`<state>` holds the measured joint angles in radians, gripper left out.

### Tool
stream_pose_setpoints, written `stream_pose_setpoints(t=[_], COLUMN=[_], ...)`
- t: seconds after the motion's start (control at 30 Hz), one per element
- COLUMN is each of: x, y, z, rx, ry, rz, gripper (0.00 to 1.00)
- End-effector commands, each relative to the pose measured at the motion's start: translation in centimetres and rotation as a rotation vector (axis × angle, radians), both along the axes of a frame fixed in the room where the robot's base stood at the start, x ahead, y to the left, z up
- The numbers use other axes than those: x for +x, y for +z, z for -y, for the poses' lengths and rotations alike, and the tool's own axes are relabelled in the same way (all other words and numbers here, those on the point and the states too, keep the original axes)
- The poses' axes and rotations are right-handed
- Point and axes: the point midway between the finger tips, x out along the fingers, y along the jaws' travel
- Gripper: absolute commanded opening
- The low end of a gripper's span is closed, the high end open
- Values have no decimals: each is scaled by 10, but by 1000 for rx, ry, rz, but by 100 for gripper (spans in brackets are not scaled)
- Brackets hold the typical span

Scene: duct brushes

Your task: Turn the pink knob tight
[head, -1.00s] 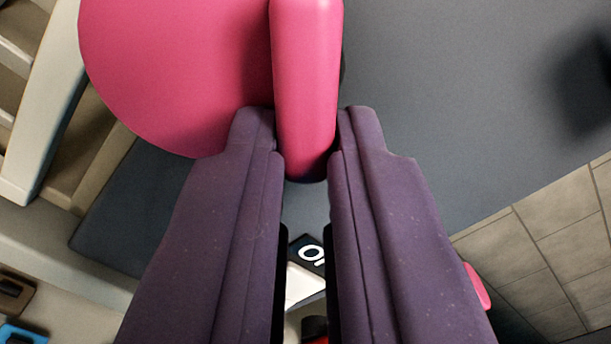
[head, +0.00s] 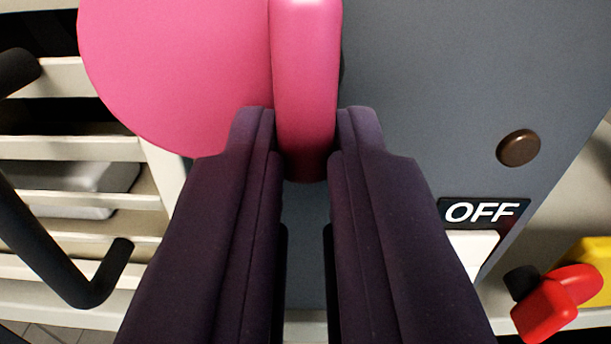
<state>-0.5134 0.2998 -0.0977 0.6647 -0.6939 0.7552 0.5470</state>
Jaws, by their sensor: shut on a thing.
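The pink knob has a round disc (head: 175,75) and a raised grip bar (head: 306,90) across its face. It fills the upper left and middle of the head view, and its top runs out of the picture. My gripper (head: 306,135) has dark purple fingers on both sides of the bar. It is shut on the bar near the bar's lower end. The knob sits in front of a grey panel (head: 430,90). The knob's mounting behind the disc is hidden.
An OFF label (head: 482,212) and a brown round button (head: 518,147) are on the panel at right. A red part (head: 555,305) and a yellow thing (head: 592,262) are at lower right. Black bent handles (head: 60,250) and pale slatted shelves (head: 85,148) stand at left.

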Motion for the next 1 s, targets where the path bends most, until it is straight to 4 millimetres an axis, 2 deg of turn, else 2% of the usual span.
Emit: stream_pose_setpoints(t=[0.63,0.67,0.73,0.77,1.0], x=[-3,-3,-3,-2,-1], y=[7,7,7,6,3], z=[0,0,0,0,0], rx=[49,49,49,49,48], ry=[2,3,2,2,1], rz=[17,18,17,16,10], gripper=[0,21,37,39,39])
